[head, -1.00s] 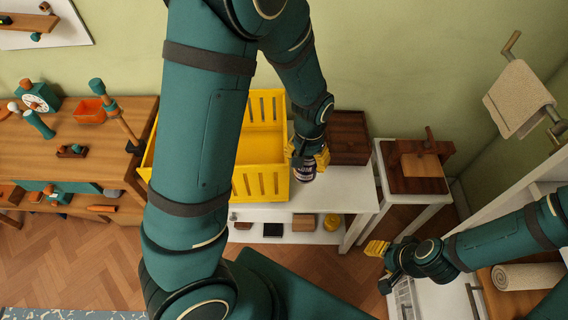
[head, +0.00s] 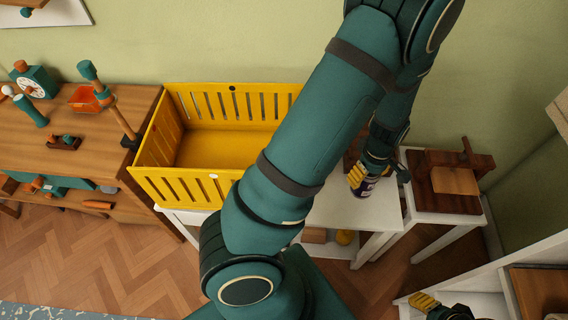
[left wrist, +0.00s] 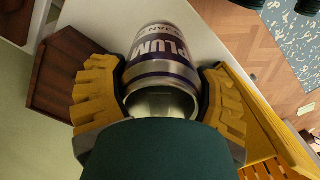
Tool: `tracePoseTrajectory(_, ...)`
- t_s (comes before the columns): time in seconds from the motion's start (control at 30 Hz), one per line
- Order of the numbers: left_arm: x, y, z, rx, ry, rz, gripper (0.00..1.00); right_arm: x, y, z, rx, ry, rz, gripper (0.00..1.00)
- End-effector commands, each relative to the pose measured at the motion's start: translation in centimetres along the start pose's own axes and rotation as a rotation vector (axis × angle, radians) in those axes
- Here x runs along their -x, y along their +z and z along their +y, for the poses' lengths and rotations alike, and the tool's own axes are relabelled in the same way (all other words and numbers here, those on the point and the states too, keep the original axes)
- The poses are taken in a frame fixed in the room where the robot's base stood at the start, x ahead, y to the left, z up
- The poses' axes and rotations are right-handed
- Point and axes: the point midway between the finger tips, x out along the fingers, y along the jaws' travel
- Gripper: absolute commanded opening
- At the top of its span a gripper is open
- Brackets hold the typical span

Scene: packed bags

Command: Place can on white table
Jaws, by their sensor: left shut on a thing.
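The can (head: 364,188), silver with a purple and white label reading "PLUM", is between the yellow fingers of my left gripper (head: 359,178). In the left wrist view the can (left wrist: 162,58) sits between both fingers of the left gripper (left wrist: 158,85), which is shut on it. It is at the right part of the white table (head: 335,210); whether its base touches the top is unclear. My arm hides part of the table. My right gripper (head: 424,302) shows only partly at the bottom right, and its jaw state is unclear.
A large yellow crate (head: 143,183) stands on the white table's left part. A dark wooden box (left wrist: 62,72) is beside the can. A white side stand (head: 440,212) with a brown wooden piece (head: 450,180) is to the right. A wooden bench (head: 60,100) with toys is left.

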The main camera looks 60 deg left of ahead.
Motion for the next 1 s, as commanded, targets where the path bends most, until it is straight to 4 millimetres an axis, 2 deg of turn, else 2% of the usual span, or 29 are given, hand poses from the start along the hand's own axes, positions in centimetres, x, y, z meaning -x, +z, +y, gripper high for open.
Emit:
tracePoseTrajectory(0.1, -0.9, -1.6, -0.2, 0.327, 0.004, 0.006, 0.25, -0.1, 0.0, 0.0, 0.0, 0.0, 0.001, 0.47)
tracePoseTrajectory(0.2, -1.5, -2.6, -0.3, 0.554, 0.009, 0.01, 0.25, -0.1, 0.0, 0.0, 0.0, 0.0, 0.001, 0.47)
tracePoseTrajectory(0.4, -2.1, -3.8, -0.5, 0.807, 0.017, 0.015, 0.25, -0.1, -0.1, 0.1, 0.0, 0.0, 0.002, 0.47)
tracePoseTrajectory(0.63, -2.7, -4.0, -0.6, 0.849, 0.018, 0.016, 0.25, -0.4, -0.1, 0.1, 0.0, 0.0, 0.002, 0.47)
tracePoseTrajectory(0.9, -7.4, -4.1, -0.6, 0.848, 0.016, 0.016, 0.25, -2.1, -0.2, 0.8, 0.001, 0.001, 0.01, 0.47)
tracePoseTrajectory(1.0, -8.3, -4.1, -0.5, 0.846, 0.017, 0.015, 0.25, -2.3, -0.3, 0.9, 0.002, 0.001, 0.011, 0.47)
